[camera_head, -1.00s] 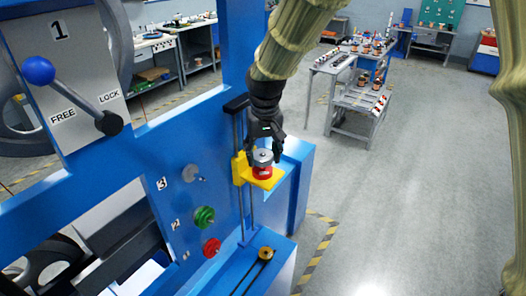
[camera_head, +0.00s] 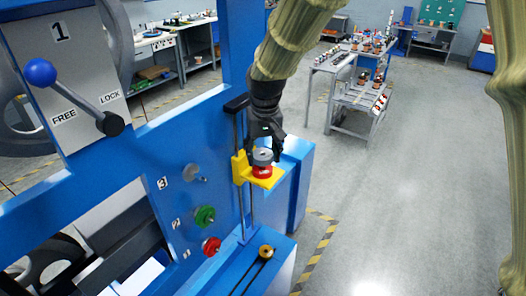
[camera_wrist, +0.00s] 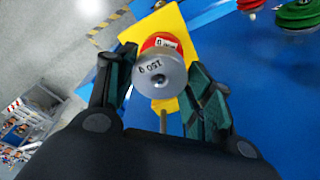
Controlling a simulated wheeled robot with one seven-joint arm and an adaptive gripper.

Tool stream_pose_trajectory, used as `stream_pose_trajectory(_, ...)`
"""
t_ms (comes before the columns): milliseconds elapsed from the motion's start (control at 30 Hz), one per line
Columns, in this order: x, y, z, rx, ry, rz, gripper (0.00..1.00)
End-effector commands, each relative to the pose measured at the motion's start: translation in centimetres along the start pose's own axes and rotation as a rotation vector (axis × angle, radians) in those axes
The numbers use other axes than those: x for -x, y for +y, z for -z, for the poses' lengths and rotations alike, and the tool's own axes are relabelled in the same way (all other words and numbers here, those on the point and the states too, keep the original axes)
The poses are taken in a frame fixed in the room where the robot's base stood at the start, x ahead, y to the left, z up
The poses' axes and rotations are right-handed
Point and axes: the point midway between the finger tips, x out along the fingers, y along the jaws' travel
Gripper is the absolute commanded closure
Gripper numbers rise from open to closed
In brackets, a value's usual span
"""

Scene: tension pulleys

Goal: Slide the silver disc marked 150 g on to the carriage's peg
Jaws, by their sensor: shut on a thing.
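The silver disc marked 150 g (camera_wrist: 160,72) is between the fingers of my gripper (camera_wrist: 162,68), which is shut on it. In the head view the silver disc (camera_head: 262,155) sits just above a red disc (camera_head: 262,170) on the yellow carriage (camera_head: 244,172). In the wrist view the red disc (camera_wrist: 160,42) shows partly behind the silver disc, with the yellow carriage (camera_wrist: 172,22) beyond. My gripper (camera_head: 264,150) is directly over the carriage. The peg is largely hidden by the disc; whether the disc is around it or touches the red disc, I cannot tell.
The carriage rides on upright rods beside the blue frame (camera_head: 170,125). A green disc (camera_head: 204,216) and a red disc (camera_head: 212,246) hang on the panel's numbered pegs. A lever with a blue knob (camera_head: 39,72) is at left. Open floor (camera_head: 410,180) lies to the right.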

Motion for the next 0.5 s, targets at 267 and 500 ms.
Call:
stream_pose_trajectory(267, -0.6, 0.0, -0.1, 0.000, 0.000, 0.000, 0.76)
stream_pose_trajectory(500, -1.2, 0.0, -0.2, 0.000, 0.000, 0.000, 0.76)
